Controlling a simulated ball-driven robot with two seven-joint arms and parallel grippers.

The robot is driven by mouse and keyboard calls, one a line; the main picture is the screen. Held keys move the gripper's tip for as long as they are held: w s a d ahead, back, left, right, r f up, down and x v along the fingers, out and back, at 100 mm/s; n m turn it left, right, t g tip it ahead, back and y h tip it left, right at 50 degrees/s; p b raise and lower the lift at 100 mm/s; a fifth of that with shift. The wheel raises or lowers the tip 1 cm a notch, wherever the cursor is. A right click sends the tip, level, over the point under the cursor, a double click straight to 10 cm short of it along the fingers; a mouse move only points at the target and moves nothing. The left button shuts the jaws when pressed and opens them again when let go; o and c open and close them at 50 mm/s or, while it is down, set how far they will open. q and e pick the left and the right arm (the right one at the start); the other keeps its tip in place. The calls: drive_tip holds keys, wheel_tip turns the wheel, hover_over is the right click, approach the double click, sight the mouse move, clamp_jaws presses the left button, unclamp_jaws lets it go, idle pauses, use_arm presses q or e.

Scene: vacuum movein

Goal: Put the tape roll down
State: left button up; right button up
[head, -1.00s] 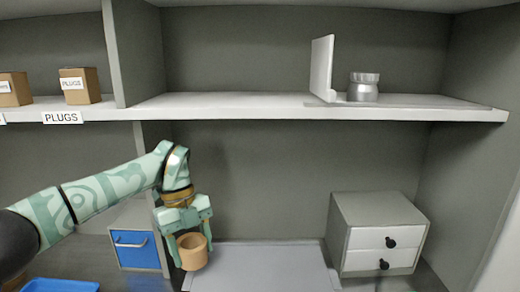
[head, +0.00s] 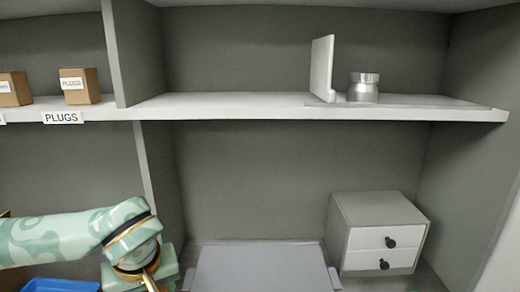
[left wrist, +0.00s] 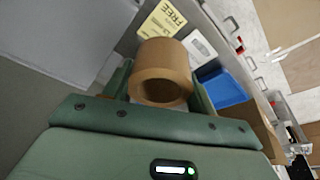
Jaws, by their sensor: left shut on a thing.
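The tape roll (left wrist: 165,57) is a brown ring with its open end toward the camera in the left wrist view. My left gripper (left wrist: 160,80) is shut on it, with a green finger on each side. In the head view my left gripper's body shows at the bottom edge, left of the grey tray; its fingers and the tape roll are out of that frame. What lies directly under the roll cannot be told. My right gripper is in neither view.
A grey tray (head: 260,270) lies at the bottom centre and looks empty. A two-drawer unit (head: 385,240) stands to its right. A blue tray (head: 60,285) is at lower left. The shelf above holds a metal jar (head: 363,88) and cardboard boxes (head: 80,87).

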use_arm(q)
drive_tip(key=m, duration=0.2)
drive_tip(key=s+m+h, duration=0.1)
drive_tip(key=s+m, duration=0.1)
drive_tip(key=m, duration=0.1)
drive_tip(key=shift+s+a+f+m+h, duration=0.1)
drive_tip(key=shift+a+m+h, duration=0.2)
drive_tip(key=shift+a, duration=0.05)
drive_tip(key=b+x, duration=0.2)
drive_tip(key=x, duration=0.1)
drive_tip(key=b+x, duration=0.1)
drive_tip(key=shift+s+f, duration=0.2)
drive_tip(key=shift+f, duration=0.05)
drive_tip(key=shift+s+d, duration=0.1)
